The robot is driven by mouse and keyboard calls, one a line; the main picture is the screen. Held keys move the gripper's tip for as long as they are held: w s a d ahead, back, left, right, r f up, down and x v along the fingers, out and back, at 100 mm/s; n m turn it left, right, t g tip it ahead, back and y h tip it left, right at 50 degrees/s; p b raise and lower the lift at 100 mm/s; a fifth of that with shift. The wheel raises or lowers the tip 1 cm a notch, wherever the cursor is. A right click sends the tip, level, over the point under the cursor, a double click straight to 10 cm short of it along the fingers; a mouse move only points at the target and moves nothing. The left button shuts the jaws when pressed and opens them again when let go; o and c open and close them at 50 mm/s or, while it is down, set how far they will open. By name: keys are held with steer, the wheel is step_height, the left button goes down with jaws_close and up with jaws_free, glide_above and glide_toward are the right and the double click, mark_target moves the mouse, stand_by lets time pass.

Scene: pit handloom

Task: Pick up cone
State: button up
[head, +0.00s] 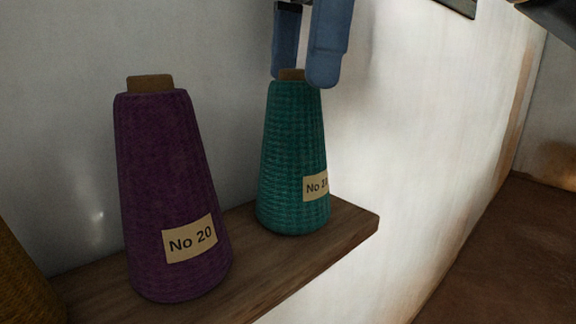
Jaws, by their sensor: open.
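My gripper (305,76) is open above the teal cone. Its two blue fingers hang on either side of the cone's brown tip, the right finger partly in front of it. I cannot tell whether the fingers touch the cone.
The wooden shelf (354,222) ends just right of the teal cone. Part of a mustard-yellow cone (22,270) shows at the lower left edge. A pale wall (420,120) stands behind and to the right. A brown floor (500,260) lies below at right.

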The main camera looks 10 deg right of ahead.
mark_target(292, 108)
steer(key=shift+a+f+p, duration=0.25)
steer(key=shift+f+p, duration=0.05)
steer(key=shift+f, duration=1.1)
steer(key=shift+a+f+p, duration=0.2)
steer(key=shift+f+p, duration=0.1)
steer(key=shift+f, duration=1.05)
steer(key=shift+c, duration=0.5)
steer(key=c, duration=1.5)
